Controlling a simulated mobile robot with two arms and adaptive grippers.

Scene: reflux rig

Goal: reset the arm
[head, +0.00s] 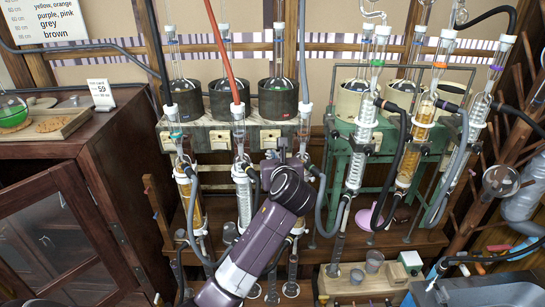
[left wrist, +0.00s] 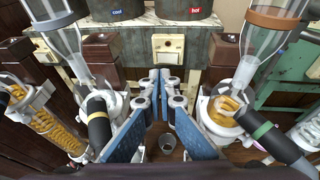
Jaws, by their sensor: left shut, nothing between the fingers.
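My left arm reaches up from the bottom middle of the head view to the reflux rig. My right gripper is in neither view.
A green stand (head: 348,165) with several condensers and hoses is at the right. A dark wood cabinet (head: 110,150) with a tray (head: 50,122) stands at the left. A wooden block (head: 350,280) is on the lower shelf. Hoses and glass leave little free room around the gripper.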

